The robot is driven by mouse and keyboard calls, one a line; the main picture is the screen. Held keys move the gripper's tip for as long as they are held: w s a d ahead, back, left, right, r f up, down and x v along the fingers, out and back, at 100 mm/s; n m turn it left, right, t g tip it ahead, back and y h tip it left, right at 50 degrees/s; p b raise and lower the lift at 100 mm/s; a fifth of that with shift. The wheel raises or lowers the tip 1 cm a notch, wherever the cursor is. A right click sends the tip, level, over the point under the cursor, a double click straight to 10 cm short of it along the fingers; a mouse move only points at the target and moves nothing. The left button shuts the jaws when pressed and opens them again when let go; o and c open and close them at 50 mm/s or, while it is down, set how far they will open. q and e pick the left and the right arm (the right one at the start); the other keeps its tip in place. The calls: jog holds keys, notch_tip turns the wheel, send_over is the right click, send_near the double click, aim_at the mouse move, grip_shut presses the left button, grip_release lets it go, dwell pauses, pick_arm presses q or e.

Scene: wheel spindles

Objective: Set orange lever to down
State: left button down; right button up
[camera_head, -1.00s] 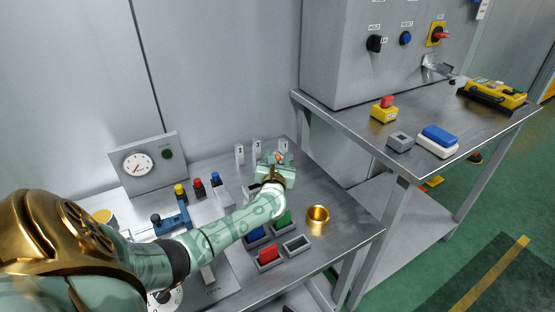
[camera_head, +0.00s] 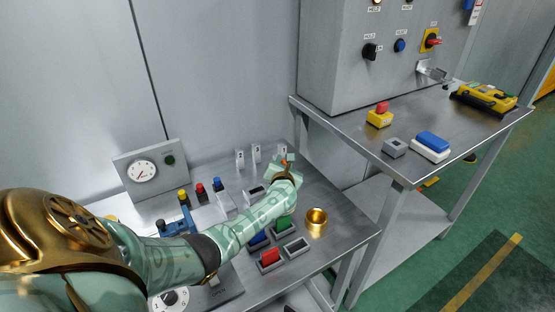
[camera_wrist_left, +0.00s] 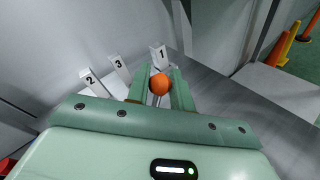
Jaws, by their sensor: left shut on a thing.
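The orange lever shows as a round orange knob (camera_wrist_left: 160,84) between the two fingers of my left gripper (camera_wrist_left: 161,88) in the left wrist view. The gripper is shut on this knob. In the head view my left gripper (camera_head: 288,163) is at the back right of the low bench, and only a small orange spot of the lever (camera_head: 284,162) shows beside it. The lever's shaft and base are mostly hidden by the gripper. My right gripper is in neither current view.
White markers numbered 2 (camera_wrist_left: 90,82), 3 (camera_wrist_left: 119,66) and 1 (camera_wrist_left: 158,55) stand close by. A higher table (camera_head: 350,130) stands to the right.

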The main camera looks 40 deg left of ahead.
pick_arm(q)
jog(key=shift+w+d+m+g, duration=0.2)
jog(key=shift+w+m+g, duration=0.1)
jog(key=shift+w, duration=0.05)
jog(key=w+f+m+g, duration=0.2)
jog(key=f, duration=0.1)
jog(key=shift+w+d+f+m+g, duration=0.1)
jog(key=shift+w+d+m+g, duration=0.05)
jog(key=shift+d+m+g, duration=0.25)
jog(key=shift+w+f+m+g+h+b, duration=0.15)
jog(key=shift+w+f+m+g+b, duration=0.05)
jog(key=shift+f+m+g+b, duration=0.2)
jog(key=shift+w+f+m+g+h+b, duration=0.15)
jog(key=shift+f+m+g+b, duration=0.15)
jog(key=shift+f+b, duration=0.2)
jog(key=shift+w+d+f+m+g+b, duration=0.1)
jog(key=shift+w+f+m+g+b, duration=0.1)
jog(key=shift+f+m+g+b, duration=0.55)
jog(key=c, duration=1.3)
grip_release()
jog(key=shift+o, duration=0.2)
